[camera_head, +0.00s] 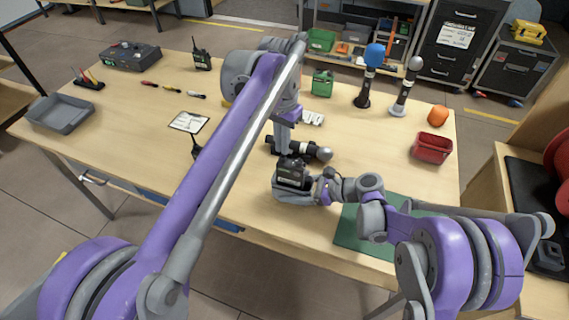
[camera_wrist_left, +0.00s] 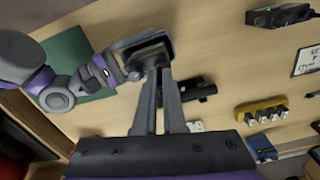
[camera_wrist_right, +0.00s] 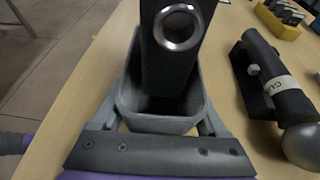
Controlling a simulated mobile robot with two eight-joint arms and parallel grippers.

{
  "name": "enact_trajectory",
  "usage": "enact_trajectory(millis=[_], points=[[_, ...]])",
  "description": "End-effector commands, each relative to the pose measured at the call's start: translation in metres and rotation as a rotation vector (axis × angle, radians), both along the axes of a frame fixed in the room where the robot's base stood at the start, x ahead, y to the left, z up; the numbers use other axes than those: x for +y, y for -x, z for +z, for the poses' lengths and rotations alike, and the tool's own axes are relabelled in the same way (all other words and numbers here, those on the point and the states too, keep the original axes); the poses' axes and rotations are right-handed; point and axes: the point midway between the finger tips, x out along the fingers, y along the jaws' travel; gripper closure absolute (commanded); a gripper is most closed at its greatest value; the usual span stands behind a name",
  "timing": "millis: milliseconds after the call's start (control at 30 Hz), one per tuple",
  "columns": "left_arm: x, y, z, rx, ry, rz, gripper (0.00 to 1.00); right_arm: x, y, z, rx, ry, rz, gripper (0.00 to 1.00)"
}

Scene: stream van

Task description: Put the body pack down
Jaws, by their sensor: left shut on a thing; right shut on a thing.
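The black body pack (camera_head: 292,172) stands partly inside a grey open-topped holder (camera_head: 290,198) near the table's front edge. My left gripper (camera_head: 284,152) reaches down from above and is shut on the pack. In the left wrist view its two fingers meet the dark pack (camera_wrist_left: 150,52). My right gripper (camera_head: 312,191) comes from the right and is shut on the holder. In the right wrist view the pack (camera_wrist_right: 172,75), with a round metal ring on it, rises from the holder (camera_wrist_right: 160,123). The pack's lower end is hidden.
A microphone (camera_head: 310,151) lies in a black cradle just behind. A green mat (camera_head: 350,235) lies front right; a red bin (camera_head: 432,147) and two standing microphones (camera_head: 368,80) are farther back. A grey tray (camera_head: 60,113) is far left. The left front of the table is clear.

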Motion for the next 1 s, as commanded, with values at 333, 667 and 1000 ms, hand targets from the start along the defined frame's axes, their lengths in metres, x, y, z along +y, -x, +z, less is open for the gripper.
enact_trajectory(millis=[333, 667, 1000], points=[[0.0, 0.0, -0.043, 0.0, 0.0, -0.002, 1.0, 0.0, 0.0, 0.0, 0.0, 0.0, 0.0, 0.8], [0.0, 0.0, -0.05, 0.0, 0.0, -0.003, 1.0, 0.0, 0.0, 0.0, 0.0, 0.0, 0.0, 0.8], [0.0, 0.0, -0.053, 0.0, 0.0, -0.003, 0.63, 0.0, 0.0, 0.0, 0.0, 0.0, 0.0, 0.8]])
